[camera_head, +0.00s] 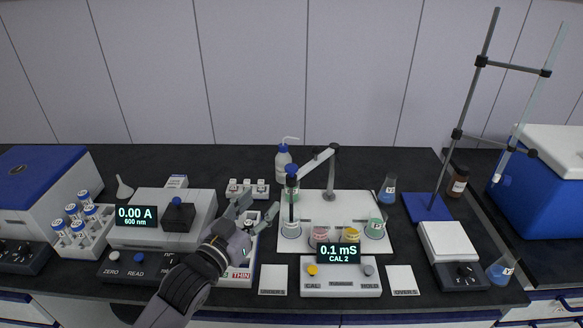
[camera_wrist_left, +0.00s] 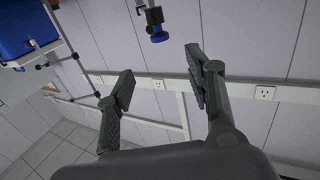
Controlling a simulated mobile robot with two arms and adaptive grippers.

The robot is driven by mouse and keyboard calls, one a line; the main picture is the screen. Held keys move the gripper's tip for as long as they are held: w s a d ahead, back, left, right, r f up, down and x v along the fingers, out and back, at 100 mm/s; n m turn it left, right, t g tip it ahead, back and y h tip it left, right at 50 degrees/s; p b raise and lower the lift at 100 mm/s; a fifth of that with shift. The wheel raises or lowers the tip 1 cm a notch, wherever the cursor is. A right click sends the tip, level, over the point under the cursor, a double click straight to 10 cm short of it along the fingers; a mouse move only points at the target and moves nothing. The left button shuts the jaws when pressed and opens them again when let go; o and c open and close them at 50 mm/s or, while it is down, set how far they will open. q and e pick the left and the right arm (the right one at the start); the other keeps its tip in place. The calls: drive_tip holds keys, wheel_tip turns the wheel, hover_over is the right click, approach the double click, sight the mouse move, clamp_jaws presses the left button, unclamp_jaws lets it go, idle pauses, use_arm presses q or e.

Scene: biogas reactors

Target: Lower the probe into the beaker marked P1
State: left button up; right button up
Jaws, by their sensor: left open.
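The probe (camera_head: 291,194) is a dark upright rod with a blue top, hanging from a jointed grey arm (camera_head: 318,161). It stands over the leftmost beaker (camera_head: 291,230) on the white board; I cannot tell how far its tip is inside. Beakers with pink (camera_head: 320,234), yellow (camera_head: 350,235) and green (camera_head: 375,229) contents stand to the right. Their labels are too small to read, so I cannot tell which is P1. My left gripper (camera_head: 258,208) is open and empty, left of the probe. In the left wrist view, nothing lies between its fingers (camera_wrist_left: 160,85).
The meter (camera_head: 340,274) reading 0.1 mS stands in front of the beakers. A photometer (camera_head: 135,205) and vial rack (camera_head: 83,237) are at left. A wash bottle (camera_head: 283,161) stands behind the probe. A tall stand (camera_head: 428,207) and balance (camera_head: 447,242) are at right.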

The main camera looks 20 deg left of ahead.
sight(288, 173)
use_arm(q)
drive_tip(key=w+d+p, duration=0.1)
drive_tip(key=w, duration=0.4)
drive_tip(key=w+d+p, duration=0.1)
drive_tip(key=w, duration=0.4)
drive_tip(key=w+d+p, duration=0.1)
drive_tip(key=w, duration=0.4)
drive_tip(key=shift+w, duration=0.3)
drive_tip(key=shift+c, duration=0.3)
drive_tip(key=shift+a, duration=0.1)
clamp_jaws()
